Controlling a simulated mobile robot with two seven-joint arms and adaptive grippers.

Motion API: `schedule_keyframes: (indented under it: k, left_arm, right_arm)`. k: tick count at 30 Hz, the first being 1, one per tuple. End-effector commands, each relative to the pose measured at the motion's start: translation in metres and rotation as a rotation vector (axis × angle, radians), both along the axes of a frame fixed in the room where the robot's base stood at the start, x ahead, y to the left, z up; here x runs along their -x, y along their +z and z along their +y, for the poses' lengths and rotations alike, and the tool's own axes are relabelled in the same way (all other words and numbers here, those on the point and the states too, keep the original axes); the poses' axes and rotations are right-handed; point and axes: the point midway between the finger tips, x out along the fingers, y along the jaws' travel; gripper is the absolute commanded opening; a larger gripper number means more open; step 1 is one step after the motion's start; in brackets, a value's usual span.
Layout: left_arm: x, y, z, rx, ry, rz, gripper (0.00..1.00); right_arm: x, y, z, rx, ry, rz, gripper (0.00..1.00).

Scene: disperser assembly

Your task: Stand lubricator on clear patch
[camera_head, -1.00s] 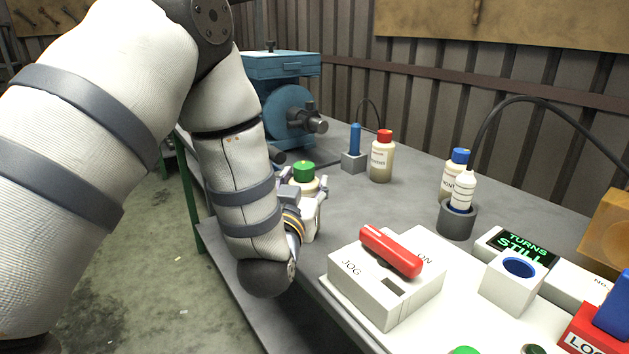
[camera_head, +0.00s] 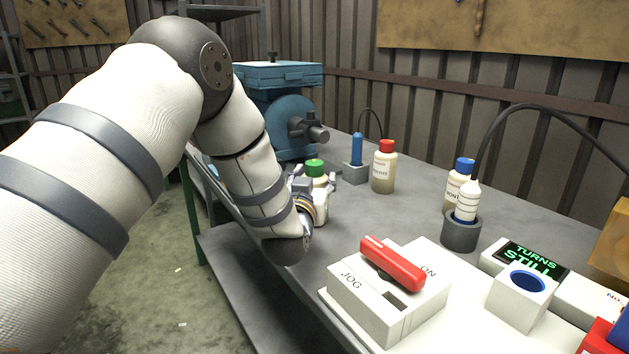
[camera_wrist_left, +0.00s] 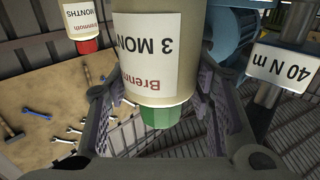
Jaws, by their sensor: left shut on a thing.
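The lubricator is a cream bottle with a green cap (camera_head: 315,167). It shows large in the left wrist view (camera_wrist_left: 155,60), upside down in that picture, with a "3 MONTHS" label. My left gripper (camera_head: 318,188) is shut on it, with a finger on either side of the bottle in the wrist view. The bottle looks upright near the bench's left edge. My right gripper is not in view.
A red-capped bottle (camera_head: 383,170) and a blue-handled tool (camera_head: 356,150) in a grey block stand behind. A blue machine (camera_head: 285,115) is at the back left. A white JOG box with a red lever (camera_head: 392,264) is in front. A blue-capped bottle (camera_head: 455,185) stands right.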

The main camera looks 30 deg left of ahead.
Motion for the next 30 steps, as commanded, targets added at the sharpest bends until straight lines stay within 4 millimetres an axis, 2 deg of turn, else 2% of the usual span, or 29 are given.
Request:
schedule_keyframes:
  k: [2,3,6,17,20,30]
  left_arm:
    - [0.0,-0.001,0.0,-0.001,0.0,-0.003,0.0]
    - [0.0,-0.003,0.0,0.0,0.0,0.001,0.5]
    - [0.0,-0.003,0.0,0.0,0.0,0.0,0.68]
    - [0.002,0.001,-0.001,0.0,0.0,0.0,0.68]
    - [0.016,0.002,-0.007,0.001,-0.001,0.001,0.68]
    - [0.083,0.002,-0.035,0.001,-0.002,0.002,0.68]
  right_arm:
    - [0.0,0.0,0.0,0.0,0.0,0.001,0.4]
    - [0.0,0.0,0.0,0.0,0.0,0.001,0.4]
    - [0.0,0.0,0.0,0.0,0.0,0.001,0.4]
    - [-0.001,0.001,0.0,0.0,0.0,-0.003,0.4]
    - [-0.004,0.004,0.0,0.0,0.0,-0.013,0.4]
    - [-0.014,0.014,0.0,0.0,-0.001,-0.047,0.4]
